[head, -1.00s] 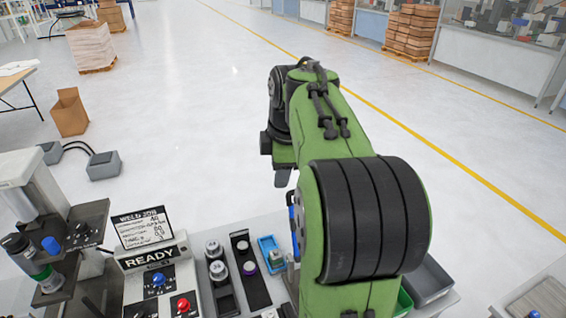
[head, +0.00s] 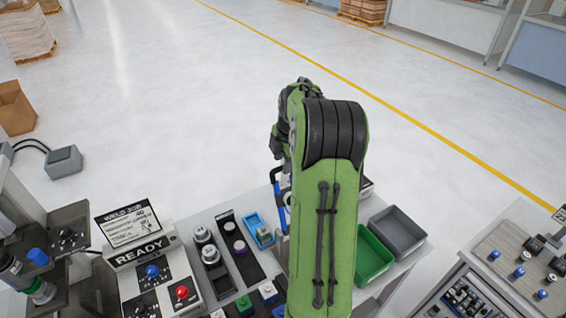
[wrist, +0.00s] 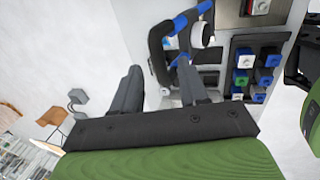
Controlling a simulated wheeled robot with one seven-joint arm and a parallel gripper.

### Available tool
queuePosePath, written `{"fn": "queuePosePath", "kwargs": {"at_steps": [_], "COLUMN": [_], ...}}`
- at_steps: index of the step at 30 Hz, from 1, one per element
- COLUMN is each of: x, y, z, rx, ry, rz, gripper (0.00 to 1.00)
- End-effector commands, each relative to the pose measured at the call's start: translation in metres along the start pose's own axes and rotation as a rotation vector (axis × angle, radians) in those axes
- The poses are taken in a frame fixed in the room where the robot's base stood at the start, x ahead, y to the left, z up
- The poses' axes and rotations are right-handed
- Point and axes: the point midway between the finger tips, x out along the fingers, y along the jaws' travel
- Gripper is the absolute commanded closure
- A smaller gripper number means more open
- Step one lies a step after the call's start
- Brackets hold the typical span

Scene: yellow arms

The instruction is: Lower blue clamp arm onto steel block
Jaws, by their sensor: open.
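The blue clamp arm (head: 279,198) shows in the head view as a thin blue and black piece just left of my green arm, which hides part of it. In the wrist view, the blue and black clamp arm (wrist: 181,22) forms a raised, angled frame beyond my fingers. My gripper (wrist: 159,67) is open, with its two dark fingers apart. The black side of the frame reaches down toward the gap between the fingertips; I cannot tell whether it touches them. I cannot make out the steel block clearly in either view.
The READY control box (head: 150,262) stands at left. A small blue tray (head: 258,231) lies beside the clamp. Green (head: 372,258) and grey (head: 399,232) bins sit right of my arm. Another panel table (head: 520,265) stands farther right.

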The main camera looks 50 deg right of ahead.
Motion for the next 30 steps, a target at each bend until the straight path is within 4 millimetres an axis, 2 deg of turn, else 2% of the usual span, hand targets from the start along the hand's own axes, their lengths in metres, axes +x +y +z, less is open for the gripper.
{"fn": "queuePosePath", "kwargs": {"at_steps": [4, 12, 21, 30], "x": [0.015, 0.018, 0.018, 0.018], "y": [0.0, 0.0, 0.0, 0.0], "z": [0.0, 0.0, 0.0, 0.0], "rx": [-0.001, 0.0, 0.0, 0.0], "ry": [0.001, 0.0, 0.0, 0.0], "rz": [0.0, 0.001, 0.001, 0.002], "gripper": [0.57, 0.57, 1.0, 1.0]}}
